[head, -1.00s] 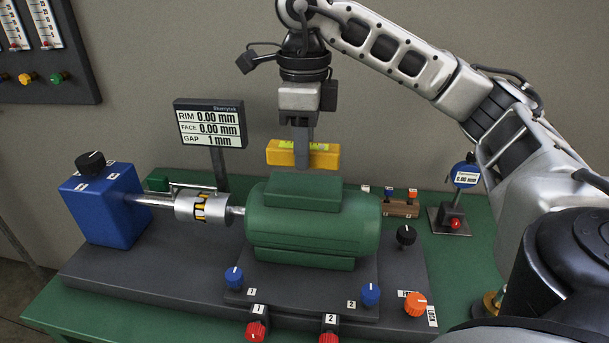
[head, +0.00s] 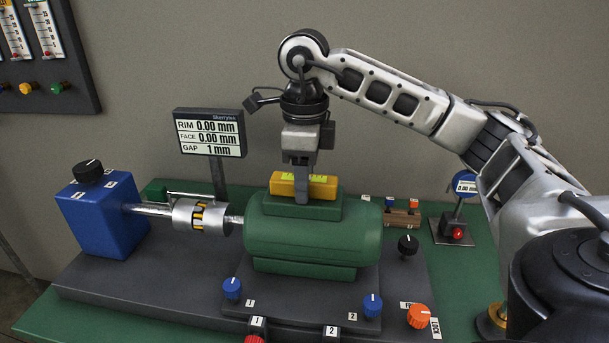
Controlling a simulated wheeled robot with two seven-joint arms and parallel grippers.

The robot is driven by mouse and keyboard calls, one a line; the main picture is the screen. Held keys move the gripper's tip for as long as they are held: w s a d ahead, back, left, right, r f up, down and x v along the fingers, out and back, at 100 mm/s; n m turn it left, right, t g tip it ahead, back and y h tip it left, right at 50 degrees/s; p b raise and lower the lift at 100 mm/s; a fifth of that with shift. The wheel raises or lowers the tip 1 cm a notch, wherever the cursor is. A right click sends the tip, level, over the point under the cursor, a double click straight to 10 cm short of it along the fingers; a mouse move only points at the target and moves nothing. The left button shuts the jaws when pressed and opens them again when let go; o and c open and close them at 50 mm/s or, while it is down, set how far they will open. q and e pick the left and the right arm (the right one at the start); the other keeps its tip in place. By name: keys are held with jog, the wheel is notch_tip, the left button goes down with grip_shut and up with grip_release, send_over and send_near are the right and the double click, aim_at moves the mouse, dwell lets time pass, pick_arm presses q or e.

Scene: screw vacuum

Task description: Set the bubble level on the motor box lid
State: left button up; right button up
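The yellow bubble level (head: 318,189) lies level along the green motor's length, at the top of the motor box lid (head: 326,208). It appears to touch the lid, though a tiny gap cannot be ruled out. My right gripper (head: 301,194) points straight down over the level and is shut on its middle, with a finger covering part of the near face. The lid is the raised block on top of the green motor (head: 312,236). My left gripper is not in view.
A blue box (head: 101,216) with a shaft and coupling (head: 200,216) stands left of the motor. A display (head: 209,131) rises behind. Blue knobs and an orange knob (head: 419,316) sit in front. A small block with coloured pegs (head: 402,215) and a dial stand (head: 455,222) are at right.

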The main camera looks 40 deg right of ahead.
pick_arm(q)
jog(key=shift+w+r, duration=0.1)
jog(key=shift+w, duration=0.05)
pick_arm(e)
jog(key=shift+o, duration=0.2)
jog(key=shift+r, duration=0.45)
pick_arm(q)
jog(key=p, duration=0.1)
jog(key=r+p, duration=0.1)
jog(key=p, duration=0.1)
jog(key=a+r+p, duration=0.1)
jog(key=p, duration=0.1)
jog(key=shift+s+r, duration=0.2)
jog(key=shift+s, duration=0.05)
pick_arm(e)
notch_tip(320, 180, up, 12)
jog(key=shift+f, duration=0.2)
